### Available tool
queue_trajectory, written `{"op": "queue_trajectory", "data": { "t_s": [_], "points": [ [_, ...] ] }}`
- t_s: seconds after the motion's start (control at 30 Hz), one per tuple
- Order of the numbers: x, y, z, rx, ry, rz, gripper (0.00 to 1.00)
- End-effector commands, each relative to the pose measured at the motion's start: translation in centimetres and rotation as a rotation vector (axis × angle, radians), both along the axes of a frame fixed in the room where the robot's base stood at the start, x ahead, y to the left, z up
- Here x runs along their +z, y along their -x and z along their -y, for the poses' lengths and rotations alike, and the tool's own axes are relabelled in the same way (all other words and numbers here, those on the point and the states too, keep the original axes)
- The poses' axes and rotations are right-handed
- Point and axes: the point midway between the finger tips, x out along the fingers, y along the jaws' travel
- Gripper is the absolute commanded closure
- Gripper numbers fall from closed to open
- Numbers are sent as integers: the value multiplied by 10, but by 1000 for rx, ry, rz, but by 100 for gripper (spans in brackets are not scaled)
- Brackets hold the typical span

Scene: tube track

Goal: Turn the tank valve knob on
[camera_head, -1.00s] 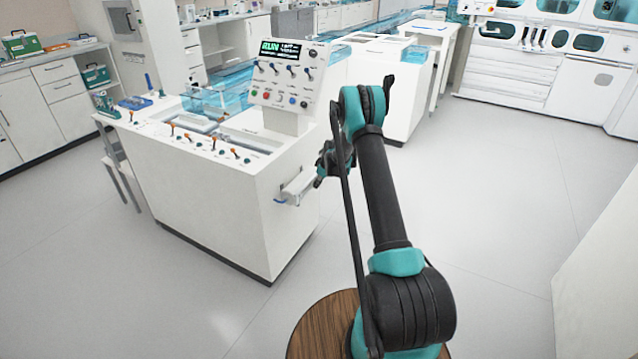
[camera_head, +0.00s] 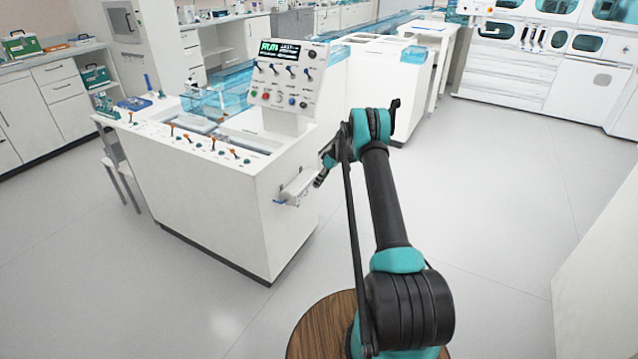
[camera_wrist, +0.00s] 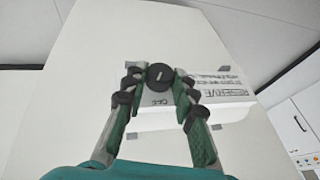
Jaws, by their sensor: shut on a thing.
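In the wrist view a round dark knob (camera_wrist: 160,77) with a short pale mark on its face sits on a white box-like fitting. The mark stands close to upright in the picture, slightly tilted. My gripper (camera_wrist: 160,80) is shut on the knob, one jointed finger on each side of it. In the head view my gripper (camera_head: 324,169) is at the right side of the white cabinet (camera_head: 228,210), by the small white box (camera_head: 295,189) on that side. The knob is hidden there by my gripper and arm.
A control panel (camera_head: 289,72) with a lit display and switches stands on the cabinet. Open floor (camera_head: 500,200) lies to the right of my arm.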

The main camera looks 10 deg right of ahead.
Motion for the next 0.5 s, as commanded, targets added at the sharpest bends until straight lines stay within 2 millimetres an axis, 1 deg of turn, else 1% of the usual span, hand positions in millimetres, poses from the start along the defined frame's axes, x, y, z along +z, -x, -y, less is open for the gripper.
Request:
{"op": "queue_trajectory", "data": {
  "t_s": [0.2, 0.5],
  "points": [
    [-1, -2, 2, -1, -71, -96, 100],
    [-1, -3, 2, 0, -113, -156, 100]
  ]
}}
